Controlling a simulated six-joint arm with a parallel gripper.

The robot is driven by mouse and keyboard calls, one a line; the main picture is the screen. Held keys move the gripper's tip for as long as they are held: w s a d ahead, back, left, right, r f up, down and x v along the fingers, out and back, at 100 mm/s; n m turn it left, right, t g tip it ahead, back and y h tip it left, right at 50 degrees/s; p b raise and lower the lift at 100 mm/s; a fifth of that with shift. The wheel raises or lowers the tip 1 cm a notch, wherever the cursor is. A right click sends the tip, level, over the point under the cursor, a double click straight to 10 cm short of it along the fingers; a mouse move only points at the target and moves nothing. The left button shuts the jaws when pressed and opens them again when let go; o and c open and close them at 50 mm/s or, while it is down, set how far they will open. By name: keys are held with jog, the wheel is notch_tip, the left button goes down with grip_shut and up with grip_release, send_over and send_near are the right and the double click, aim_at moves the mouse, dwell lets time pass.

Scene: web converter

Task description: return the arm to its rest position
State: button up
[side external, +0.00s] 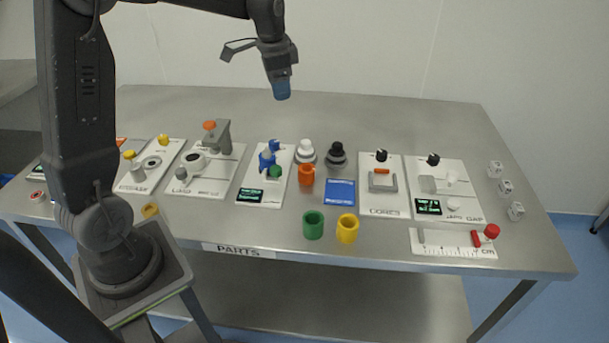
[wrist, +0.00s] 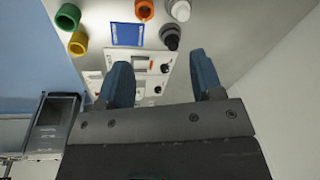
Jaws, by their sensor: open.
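My gripper (side external: 281,90) is raised above the back part of the steel table, clear of everything on it. In the wrist view, my gripper's two blue fingertips (wrist: 162,85) stand apart with nothing held between them. My arm rises from its base at the left and reaches across the top of the side external view.
The steel table (side external: 400,112) holds several white station panels in a row. Green (side external: 313,225), yellow (side external: 347,229) and orange (side external: 306,175) cups stand near a blue card (side external: 340,192). White dice (side external: 505,187) lie at the right. The table's back strip is clear.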

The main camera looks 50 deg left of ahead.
jog(key=s+d+r+n+t, duration=0.2)
jog(key=s+d+r, duration=0.4)
jog(key=s+d, duration=0.5)
jog(key=s+d+f+n+t, duration=0.2)
jog(key=s+d, duration=0.4)
jog(key=s, duration=0.5)
jog(key=shift+s+f+n+h, duration=0.3)
jog(key=shift+s+f+n, duration=0.1)
jog(key=shift+f, duration=0.05)
